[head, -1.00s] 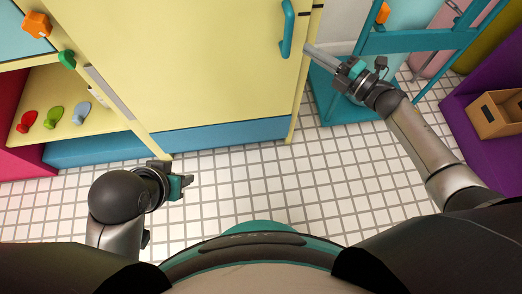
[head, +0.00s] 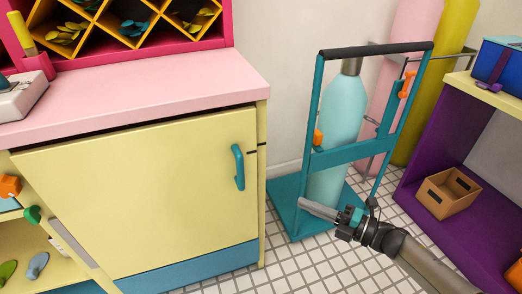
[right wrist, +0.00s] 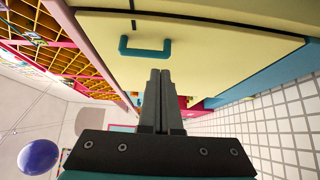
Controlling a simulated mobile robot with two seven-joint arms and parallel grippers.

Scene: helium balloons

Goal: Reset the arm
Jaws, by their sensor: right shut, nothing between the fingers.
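My right gripper (head: 320,210) reaches in from the lower right in the head view, in front of the base of a teal cylinder cart. Its fingers are together and empty. In the right wrist view the closed fingers (right wrist: 159,100) point toward the yellow cabinet door (right wrist: 200,55). The teal door handle (right wrist: 145,48) lies past the fingertips there, apart from them. In the head view the yellow door (head: 130,200) looks shut, with its handle (head: 238,167) to the upper left of my right gripper. My left gripper is outside the head view.
The teal cart (head: 345,155) holding a light teal cylinder (head: 343,115) stands close behind my right gripper. A purple shelf (head: 430,205) with a cardboard box (head: 447,192) is at the right. A pink counter (head: 150,90) tops the cabinet. Tiled floor (head: 290,270) is open below.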

